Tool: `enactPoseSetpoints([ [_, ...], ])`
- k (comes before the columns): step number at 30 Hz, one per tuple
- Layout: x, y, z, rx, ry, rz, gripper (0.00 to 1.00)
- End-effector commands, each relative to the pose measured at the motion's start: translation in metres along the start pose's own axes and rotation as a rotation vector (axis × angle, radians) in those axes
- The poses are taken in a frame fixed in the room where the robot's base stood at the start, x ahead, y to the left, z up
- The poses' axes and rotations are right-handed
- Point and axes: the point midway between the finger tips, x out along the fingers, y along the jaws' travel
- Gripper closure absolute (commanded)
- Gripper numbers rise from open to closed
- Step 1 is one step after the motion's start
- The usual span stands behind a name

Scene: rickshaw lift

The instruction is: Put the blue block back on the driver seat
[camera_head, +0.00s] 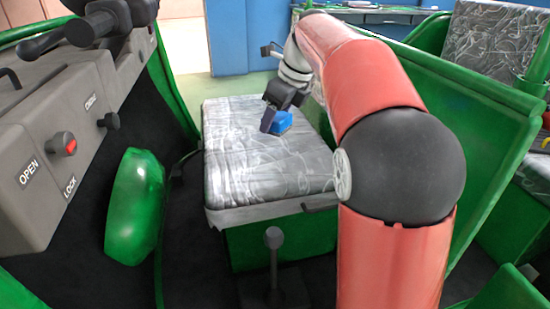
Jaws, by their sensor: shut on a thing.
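The blue block (284,123) is at the grey patterned driver seat (250,165), toward the seat's far right part. My gripper (274,121) is dark and reaches down to the block from above. Its jaws are shut on the block, and one dark finger shows on the block's left side. The block's lower edge appears at or just above the seat surface; I cannot tell whether it touches. The rest of the block's far side is hidden by the gripper.
My red arm covers the right middle. A dashboard (50,150) with knobs and a green rounded part (136,205) stand at left. A lever (274,255) rises before the seat. A green partition (465,120) stands at right. The seat's near left is clear.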

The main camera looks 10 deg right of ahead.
Motion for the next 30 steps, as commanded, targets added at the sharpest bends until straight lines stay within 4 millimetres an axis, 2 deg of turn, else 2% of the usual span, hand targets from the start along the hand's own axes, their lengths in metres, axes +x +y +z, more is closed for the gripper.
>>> enactPoseSetpoints([
  [1,0.017,0.001,-0.007,0.001,0.002,0.004,0.69],
  [3,0.033,0.001,-0.014,0.0,0.002,0.003,0.69],
  [7,0.054,0.001,-0.022,0.0,0.001,0.001,0.69],
  [14,0.068,0.0,-0.028,-0.001,0.001,0.001,0.69],
  [22,0.102,0.0,-0.042,0.0,0.0,0.001,0.69],
  [30,0.103,0.0,-0.043,-0.001,-0.001,0.0,0.69],
])
